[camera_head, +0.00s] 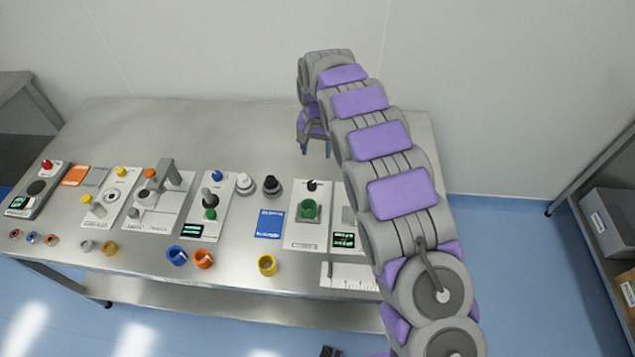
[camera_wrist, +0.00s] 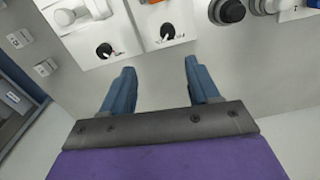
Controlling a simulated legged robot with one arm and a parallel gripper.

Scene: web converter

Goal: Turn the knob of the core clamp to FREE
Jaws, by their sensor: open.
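My gripper (camera_head: 315,152) is open and empty above the back of the bench. Its blue fingertips also show in the wrist view (camera_wrist: 159,66), apart, with only bare bench between them. Ahead of them are two white panels, each with a small black knob: a left knob (camera_wrist: 105,51) and a right knob (camera_wrist: 168,32), both with a pale pointer mark. In the head view, one black knob (camera_head: 312,185) sits at the back of a panel with a green cylinder (camera_head: 308,210). My arm partly hides the neighbouring panel (camera_head: 344,215). The labels are unreadable, so I cannot tell which is the core clamp.
A black post (camera_head: 271,186) and a grey-white post (camera_head: 245,183) stand left of the green-cylinder panel. More panels fill the bench's left side. Loose rings, including a yellow one (camera_head: 267,265), lie along the front. The back strip of the bench (camera_head: 220,125) is clear.

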